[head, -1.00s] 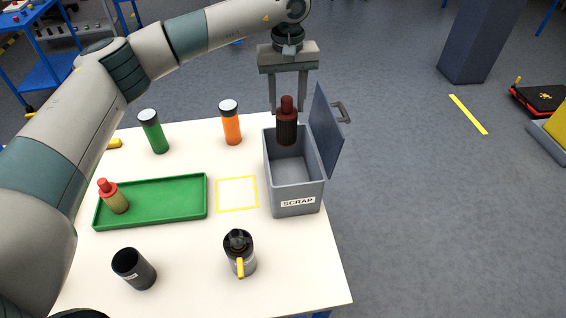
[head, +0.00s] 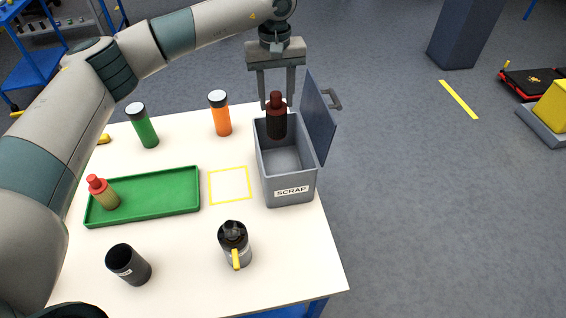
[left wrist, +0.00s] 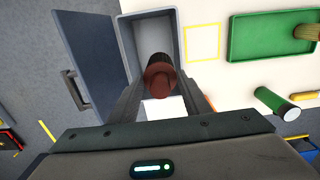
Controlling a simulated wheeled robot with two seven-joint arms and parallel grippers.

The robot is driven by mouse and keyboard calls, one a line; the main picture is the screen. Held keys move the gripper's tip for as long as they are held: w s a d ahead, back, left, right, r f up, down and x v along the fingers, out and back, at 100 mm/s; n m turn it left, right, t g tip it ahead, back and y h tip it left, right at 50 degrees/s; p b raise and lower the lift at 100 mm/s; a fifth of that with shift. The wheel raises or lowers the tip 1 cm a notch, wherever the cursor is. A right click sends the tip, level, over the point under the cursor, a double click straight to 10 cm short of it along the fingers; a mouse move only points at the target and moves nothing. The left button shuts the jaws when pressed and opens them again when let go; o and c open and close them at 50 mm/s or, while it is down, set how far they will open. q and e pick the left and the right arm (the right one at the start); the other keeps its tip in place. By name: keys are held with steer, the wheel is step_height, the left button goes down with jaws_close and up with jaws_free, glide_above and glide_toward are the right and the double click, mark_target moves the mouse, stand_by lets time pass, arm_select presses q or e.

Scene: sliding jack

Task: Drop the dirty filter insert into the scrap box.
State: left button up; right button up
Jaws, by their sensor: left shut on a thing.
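The dirty filter insert (head: 277,125), a dark ribbed cylinder with a dark red top, is held upright in my left gripper (head: 277,101). The gripper's two fingers are shut on its red top, which also shows in the left wrist view (left wrist: 160,82). The grey scrap box (head: 287,193), labelled SCRAP, stands at the table's right side with its lid (head: 318,115) open to the right. The insert overlaps the far end of the box opening; its exact height against the rim is hard to tell. My right gripper is not in view.
A green tray (head: 150,198) holds a lighter insert with a red top (head: 103,191). Green (head: 142,125) and orange (head: 220,114) bottles stand behind. A black cup (head: 128,264) and a yellow-handled canister (head: 235,243) stand in front. A yellow-outlined square (head: 230,186) is empty.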

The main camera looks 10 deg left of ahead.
mark_target(276, 106)
arm_select(q)
steer(key=shift+f, duration=1.55)
steer(key=o, duration=1.1)
steer(key=shift+o, duration=0.2)
steer(key=shift+b, duration=0.3)
steer(key=shift+r+b, duration=0.4)
steer(key=shift+r, duration=0.4)
step_height(276, 106, up, 16)
steer(key=b, duration=0.5)
steer(key=shift+f, duration=0.15)
